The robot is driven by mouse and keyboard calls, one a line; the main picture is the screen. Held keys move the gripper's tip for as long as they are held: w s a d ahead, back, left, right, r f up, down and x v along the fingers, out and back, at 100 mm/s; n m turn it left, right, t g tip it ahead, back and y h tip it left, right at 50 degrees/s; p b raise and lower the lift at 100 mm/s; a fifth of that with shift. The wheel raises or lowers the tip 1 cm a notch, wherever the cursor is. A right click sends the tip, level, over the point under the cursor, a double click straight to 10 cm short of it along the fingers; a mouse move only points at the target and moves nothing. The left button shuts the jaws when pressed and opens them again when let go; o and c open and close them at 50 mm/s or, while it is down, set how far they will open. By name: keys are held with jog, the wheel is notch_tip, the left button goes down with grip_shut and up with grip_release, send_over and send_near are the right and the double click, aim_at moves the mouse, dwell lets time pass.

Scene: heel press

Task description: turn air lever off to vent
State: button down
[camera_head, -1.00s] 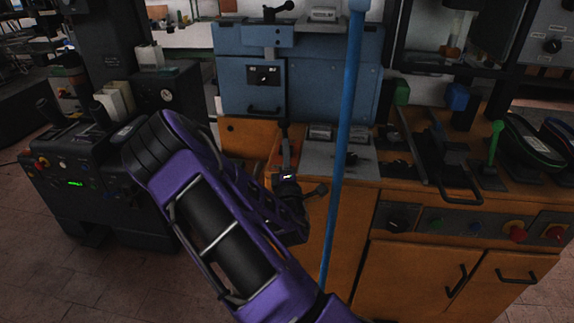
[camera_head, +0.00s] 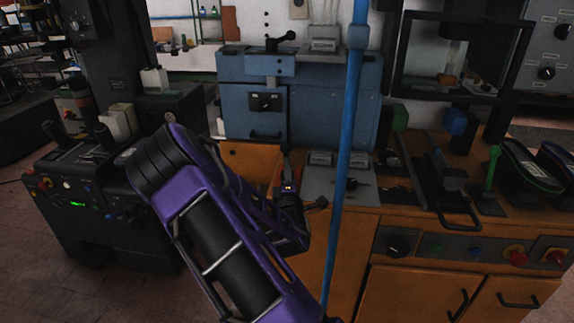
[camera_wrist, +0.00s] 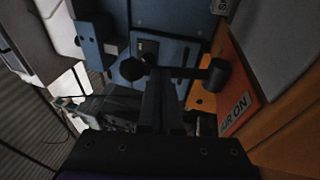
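The air lever (camera_wrist: 193,73) shows in the wrist view as a dark bar with a round black knob at its left end and a thick dark end at its right. Beside it is an orange plate (camera_wrist: 238,90) with a label reading AIR ON. My gripper (camera_wrist: 160,78) reaches up to the middle of the bar, its dark fingers close together. Whether they grip the bar is too dark to tell. In the head view, my gripper (camera_head: 289,190) is at the cabinet's left front, partly hidden by my purple arm. A dark knob (camera_head: 318,203) shows just right of it.
A blue upright pole (camera_head: 345,165) stands just right of my gripper. The blue machine housing (camera_head: 335,100) is behind it. The orange cabinet (camera_head: 415,287) carries several controls, including a green-knobbed lever (camera_head: 493,165). A dark control console (camera_head: 85,190) stands at left.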

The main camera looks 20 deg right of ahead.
aim_at(290, 148)
jog(key=shift+w+d+r+g+y+p, duration=0.15)
jog(key=shift+w+r+g+p, duration=0.1)
jog(key=shift+r+g+p, duration=0.3)
jog(key=shift+w+d+r+g+y+p, duration=0.15)
jog(key=shift+w+r+g+p, duration=0.2)
jog(key=shift+p, duration=0.35)
jog(key=shift+w+d+r+m+g+y+p, duration=0.3)
jog(key=shift+g+p, duration=0.3)
jog(key=shift+p, duration=0.45)
jog(key=shift+w+d+g, duration=0.2)
jog(key=shift+w+g, duration=0.1)
jog(key=shift+w+d+f, duration=0.3)
jog(key=shift+w+d, duration=0.1)
jog(key=shift+w, duration=0.25)
jog(key=shift+w+d+r+b, duration=0.1)
jog(key=shift+w+d+b, duration=0.15)
jog(key=shift+b, duration=0.25)
jog(key=shift+r, duration=0.1)
jog(key=shift+w+r, duration=0.1)
jog(key=shift+r, duration=0.2)
